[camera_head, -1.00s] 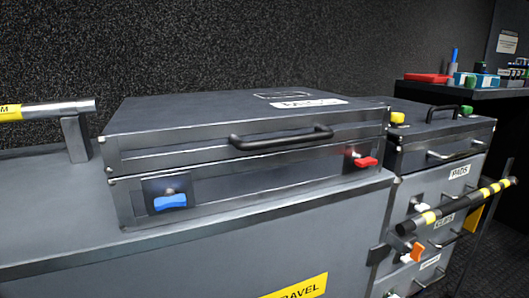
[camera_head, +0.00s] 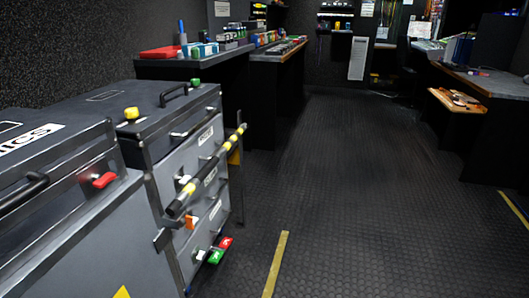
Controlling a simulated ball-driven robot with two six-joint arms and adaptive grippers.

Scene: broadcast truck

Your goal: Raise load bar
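A dark bar with yellow bands (camera_head: 207,171), which looks like the load bar, runs slantwise across the front of a grey drawer cabinet (camera_head: 172,150) on the left. The bar stands out in front of the drawers, with its near end close to a dark bracket (camera_head: 162,240) at the cabinet's near edge. Its far end is near the cabinet's far edge. I cannot tell how the bar is fastened. Neither of my grippers shows in the head view.
A grey case with a red latch (camera_head: 104,180) is at the left edge. Red and green tabs (camera_head: 220,250) stick out low on the cabinet. Dark benches with small items (camera_head: 200,60) stand behind. The rubber floor (camera_head: 340,190) is open to the right, with yellow tape strips (camera_head: 275,264).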

